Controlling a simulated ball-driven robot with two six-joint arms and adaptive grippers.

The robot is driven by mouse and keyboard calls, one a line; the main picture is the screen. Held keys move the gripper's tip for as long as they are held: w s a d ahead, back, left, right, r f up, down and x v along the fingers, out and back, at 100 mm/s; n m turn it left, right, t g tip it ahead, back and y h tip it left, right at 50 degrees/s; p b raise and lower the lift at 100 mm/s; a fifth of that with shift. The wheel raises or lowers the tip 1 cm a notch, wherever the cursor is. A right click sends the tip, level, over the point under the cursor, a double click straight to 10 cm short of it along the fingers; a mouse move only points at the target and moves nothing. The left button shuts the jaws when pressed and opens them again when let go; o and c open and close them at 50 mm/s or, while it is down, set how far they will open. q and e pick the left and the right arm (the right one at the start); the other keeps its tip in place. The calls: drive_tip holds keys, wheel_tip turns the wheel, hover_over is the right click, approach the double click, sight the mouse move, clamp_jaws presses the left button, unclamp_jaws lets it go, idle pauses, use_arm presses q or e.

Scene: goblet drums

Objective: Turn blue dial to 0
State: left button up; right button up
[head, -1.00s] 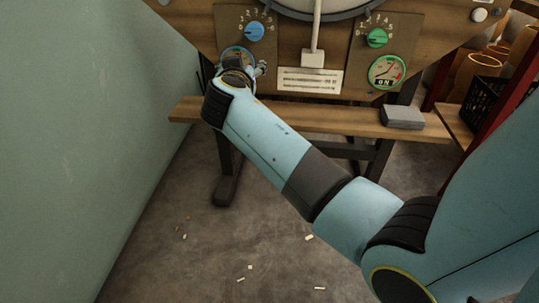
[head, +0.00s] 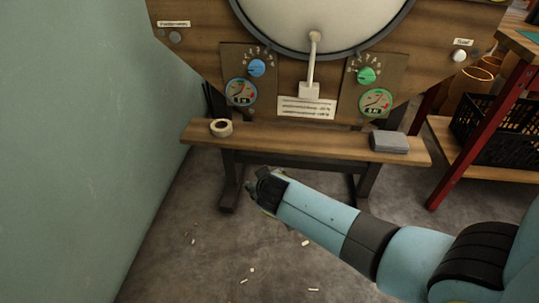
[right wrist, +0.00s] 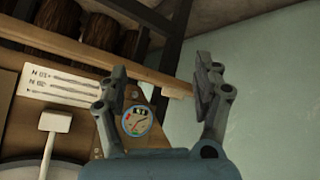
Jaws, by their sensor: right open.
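The blue dial (head: 257,68) sits on the left side of the wooden panel in the head view, above a round gauge (head: 241,92). A numbered scale arcs over the dial; its exact setting is too small to read. My right gripper (head: 264,184) is below the shelf in the head view, well apart from the dial. In the right wrist view my right gripper (right wrist: 160,83) is open with nothing between its fingers. That view also shows the gauge (right wrist: 137,121) behind the left finger; the blue dial is not clearly visible there. My left gripper is not in view.
A green dial (head: 366,75) with its own gauge (head: 376,103) is on the right of the panel. A white lever (head: 313,63) hangs between. The shelf (head: 290,138) holds a tape roll (head: 221,127) and a grey block (head: 389,142). A green wall (head: 90,130) stands left.

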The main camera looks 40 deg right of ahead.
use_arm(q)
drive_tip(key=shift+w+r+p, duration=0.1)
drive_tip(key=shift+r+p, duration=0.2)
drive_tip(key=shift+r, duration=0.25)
use_arm(e)
drive_tip(key=shift+s+a+f+g, duration=0.15)
drive_tip(key=shift+s+f+g, duration=0.25)
drive_tip(key=shift+s, duration=0.5)
drive_tip(key=shift+f, duration=0.1)
